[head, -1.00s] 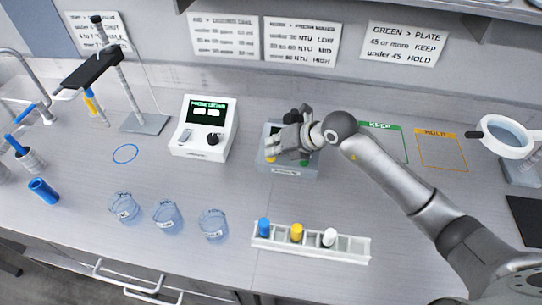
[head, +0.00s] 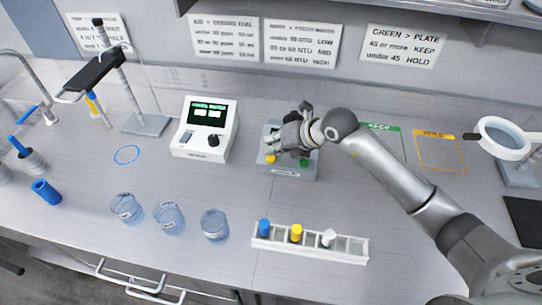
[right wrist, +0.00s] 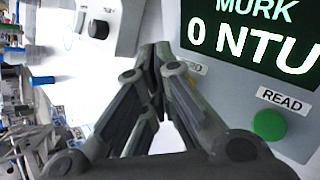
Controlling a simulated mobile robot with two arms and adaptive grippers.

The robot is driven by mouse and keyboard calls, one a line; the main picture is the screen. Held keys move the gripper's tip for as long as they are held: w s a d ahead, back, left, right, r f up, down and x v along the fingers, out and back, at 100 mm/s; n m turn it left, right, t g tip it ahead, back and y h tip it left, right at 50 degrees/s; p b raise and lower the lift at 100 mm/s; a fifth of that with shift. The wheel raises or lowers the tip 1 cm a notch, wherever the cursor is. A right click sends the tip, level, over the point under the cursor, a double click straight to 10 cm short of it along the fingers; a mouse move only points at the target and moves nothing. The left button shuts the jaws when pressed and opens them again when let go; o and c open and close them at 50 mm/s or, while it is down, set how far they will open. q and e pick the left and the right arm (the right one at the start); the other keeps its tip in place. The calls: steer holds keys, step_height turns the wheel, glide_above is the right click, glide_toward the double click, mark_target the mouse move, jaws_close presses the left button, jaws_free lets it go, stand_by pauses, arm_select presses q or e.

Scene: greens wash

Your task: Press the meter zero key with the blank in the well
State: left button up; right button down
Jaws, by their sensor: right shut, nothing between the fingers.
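The murk meter is a grey box (head: 288,171) at the middle back of the bench in the head view. Its screen (right wrist: 250,35) reads "MURK 0 NTU" in the right wrist view. A green key (right wrist: 269,125) labelled READ is at the right there. A yellow key (head: 270,160) sits on the left of the box's front. In the right wrist view my fingers cover the spot by a partly hidden label (right wrist: 192,68). My right gripper (right wrist: 155,50) is shut and empty, over the meter. The well and any blank in it are hidden. My left gripper is out of view.
A white rack (head: 350,250) holds blue-, yellow- and white-capped vials at the front. A white instrument (head: 184,151) with a screen and knob stands left of the meter. Three beakers (head: 168,217) stand front left. KEEP and HOLD (head: 438,150) areas lie to the right.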

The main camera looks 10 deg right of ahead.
steer(key=shift+r+p, duration=1.85)
steer(key=shift+r, duration=0.75)
steer(key=shift+f, duration=0.1)
